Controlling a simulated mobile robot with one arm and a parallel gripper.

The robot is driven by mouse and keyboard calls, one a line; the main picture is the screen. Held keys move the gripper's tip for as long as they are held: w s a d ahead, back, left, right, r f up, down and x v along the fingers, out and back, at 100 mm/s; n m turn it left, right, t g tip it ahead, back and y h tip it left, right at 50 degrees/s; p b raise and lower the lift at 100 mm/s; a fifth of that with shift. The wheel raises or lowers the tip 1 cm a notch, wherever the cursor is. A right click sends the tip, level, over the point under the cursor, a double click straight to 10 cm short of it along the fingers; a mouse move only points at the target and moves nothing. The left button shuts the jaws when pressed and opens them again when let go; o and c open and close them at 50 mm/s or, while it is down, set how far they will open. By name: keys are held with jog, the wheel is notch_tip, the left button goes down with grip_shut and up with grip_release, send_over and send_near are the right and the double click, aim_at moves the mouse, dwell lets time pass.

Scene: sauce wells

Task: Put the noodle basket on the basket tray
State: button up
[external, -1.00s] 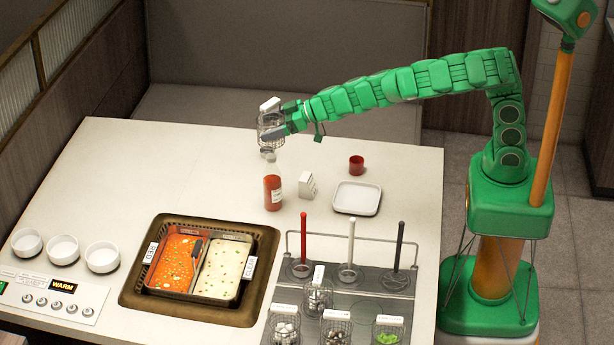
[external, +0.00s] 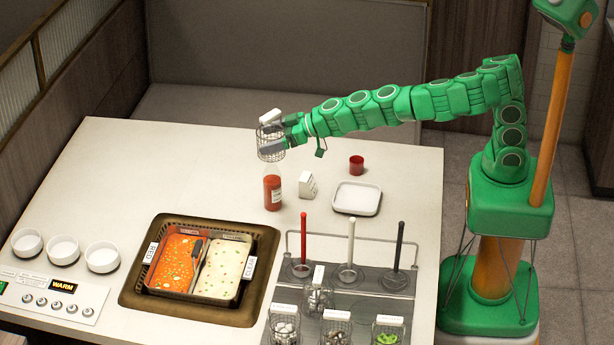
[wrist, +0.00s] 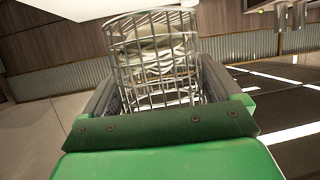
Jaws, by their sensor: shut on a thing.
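In the wrist view the basket (wrist: 125,62) stands between the two fingers, with pale noodle-like contents inside. My gripper (wrist: 158,90) is shut on it. The grey metal basket tray (external: 352,296) lies at the table's front right. Several wire baskets with white labels stand on it, including one (external: 318,298) behind a front row.
A white carton (external: 308,185), white dish (external: 343,197) and red cup (external: 356,165) are nearby. Upright ladles (external: 304,235) rise from the tray's back. The hotpot (external: 245,235) is front-centre. The back left table is clear.

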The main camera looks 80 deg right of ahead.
jog(key=s+a+r+m+h, duration=0.1)
jog(key=s+a, duration=0.5)
jog(key=a, duration=0.4)
jog(key=s+a+r+m+h, duration=0.1)
jog(key=s+a, duration=0.6)
jog(key=a, duration=0.3)
jog(key=s+a+h, duration=0.1)
jog(key=s+a, duration=0.5)
jog(key=s, duration=0.3)
jog(key=s+a, duration=0.6)
jog(key=s, duration=0.4)
jog(key=shift+m, duration=0.3)
jog(key=shift+f, duration=14.3)
jog(key=shift+f, duration=0.15)
jog(key=o, duration=1)
jog(key=shift+c, duration=0.2)
